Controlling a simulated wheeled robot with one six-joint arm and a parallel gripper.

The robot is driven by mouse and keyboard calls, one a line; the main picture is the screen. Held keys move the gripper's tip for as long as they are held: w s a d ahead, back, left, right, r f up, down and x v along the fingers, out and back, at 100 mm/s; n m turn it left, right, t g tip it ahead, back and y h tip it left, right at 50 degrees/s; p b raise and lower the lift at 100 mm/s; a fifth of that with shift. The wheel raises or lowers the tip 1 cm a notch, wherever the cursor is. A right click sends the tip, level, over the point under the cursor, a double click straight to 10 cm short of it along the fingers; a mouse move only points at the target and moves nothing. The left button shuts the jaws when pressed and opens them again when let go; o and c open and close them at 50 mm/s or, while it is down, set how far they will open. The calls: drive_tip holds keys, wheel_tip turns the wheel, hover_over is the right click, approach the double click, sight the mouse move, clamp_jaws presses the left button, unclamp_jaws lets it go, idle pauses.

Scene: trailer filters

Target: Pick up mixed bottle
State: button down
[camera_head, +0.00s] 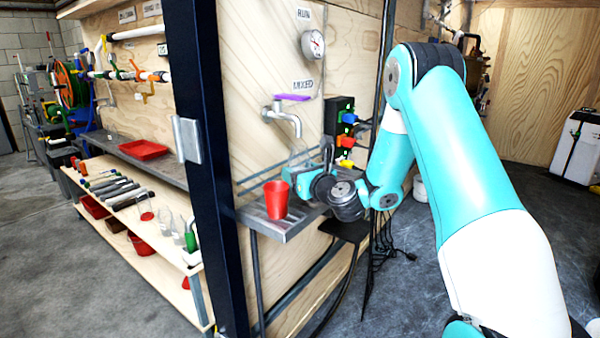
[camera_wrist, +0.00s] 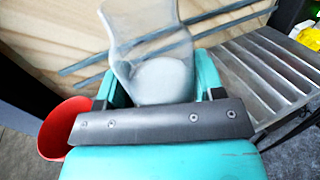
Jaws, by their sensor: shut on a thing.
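A clear bottle (camera_wrist: 150,40) with whitish contents low inside stands between the two teal fingers of my gripper (camera_wrist: 158,85) in the wrist view. The gripper is shut on it. In the head view my gripper (camera_head: 302,172) is at the slatted metal shelf below the tap, and the clear bottle (camera_head: 298,156) shows faintly beneath the spout. The bottle's base is hidden by the gripper, so I cannot tell whether it touches the shelf.
A red cup (camera_head: 276,200) stands on the slatted shelf (camera_head: 262,222), left of my gripper. The metal tap (camera_head: 286,118) is just above the bottle. A dark post (camera_head: 205,150) rises at left. Colored valves (camera_head: 347,140) are at right. Cables hang below.

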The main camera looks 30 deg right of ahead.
drive_tip(key=s+b, duration=1.8)
wheel_tip(320, 180, up, 37)
drive_tip(key=p, duration=3.7)
drive_tip(key=shift+a+r, duration=0.15)
drive_tip(key=shift+a, duration=0.05)
